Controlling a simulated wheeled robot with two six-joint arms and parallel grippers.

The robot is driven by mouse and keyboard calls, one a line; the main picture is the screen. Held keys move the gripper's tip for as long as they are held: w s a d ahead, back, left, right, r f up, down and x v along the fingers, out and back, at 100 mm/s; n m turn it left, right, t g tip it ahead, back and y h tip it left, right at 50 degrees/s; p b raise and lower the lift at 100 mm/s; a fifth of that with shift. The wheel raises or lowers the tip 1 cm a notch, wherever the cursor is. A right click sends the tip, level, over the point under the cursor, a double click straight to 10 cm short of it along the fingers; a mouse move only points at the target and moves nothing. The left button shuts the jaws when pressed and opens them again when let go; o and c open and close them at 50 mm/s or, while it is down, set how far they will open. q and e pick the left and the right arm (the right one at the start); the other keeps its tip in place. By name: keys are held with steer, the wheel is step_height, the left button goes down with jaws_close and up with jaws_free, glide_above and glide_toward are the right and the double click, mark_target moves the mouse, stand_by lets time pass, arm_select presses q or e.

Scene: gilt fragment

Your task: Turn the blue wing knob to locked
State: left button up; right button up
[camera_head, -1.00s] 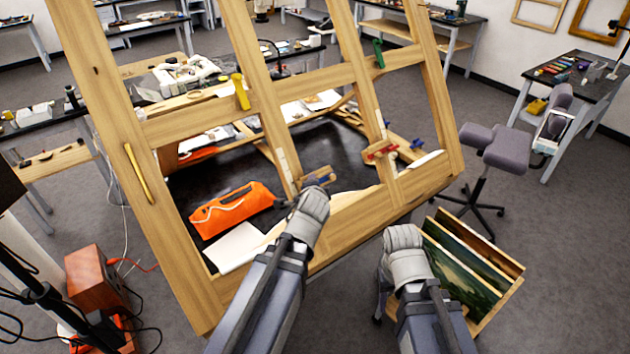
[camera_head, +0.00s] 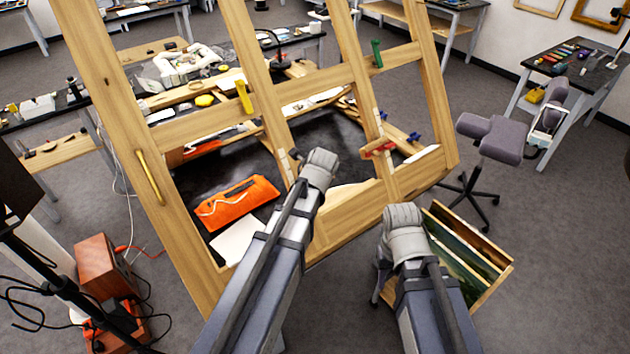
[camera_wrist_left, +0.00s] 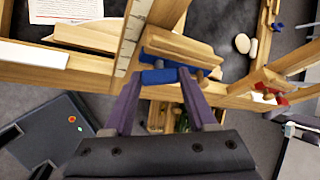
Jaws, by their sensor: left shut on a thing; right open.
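A blue wing knob (camera_wrist_left: 160,76) shows in the left wrist view below a wooden block (camera_wrist_left: 182,48) on the easel-like wooden frame. My left gripper (camera_wrist_left: 158,82) has its two purple fingers on either side of the knob, shut on it. In the head view my left gripper's wrist (camera_head: 319,168) covers the knob, so its turn angle cannot be read there. My right gripper (camera_head: 404,222) is low in front of the frame, apart from it and holding nothing I can see; its fingers are mostly hidden.
The tilted wooden frame (camera_head: 222,122) fills the middle. It carries a red clamp (camera_head: 377,148), a green handle (camera_head: 376,54) and a yellow one (camera_head: 244,96). An orange pouch (camera_head: 236,202) lies behind it. A crate of pictures (camera_head: 492,276) stands beside my right arm.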

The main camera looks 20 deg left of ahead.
arm_select(q)
steer(key=shift+w+r+m+g+y+p, duration=0.1)
steer(key=shift+w+m+g+y+p, duration=0.1)
steer(key=shift+m+g, duration=0.3)
steer(key=shift+w+m+g+y+p, duration=0.1)
steer(key=shift+m+g+y+p, duration=0.15)
steer(key=shift+m, duration=0.45)
steer(key=shift+m+g+y, duration=0.25)
steer(key=shift+m+g, duration=0.3)
steer(key=shift+m, duration=0.25)
steer(key=o, duration=1.4)
steer(key=shift+c, duration=0.2)
steer(key=p+v, duration=0.7)
steer(key=v, duration=0.1)
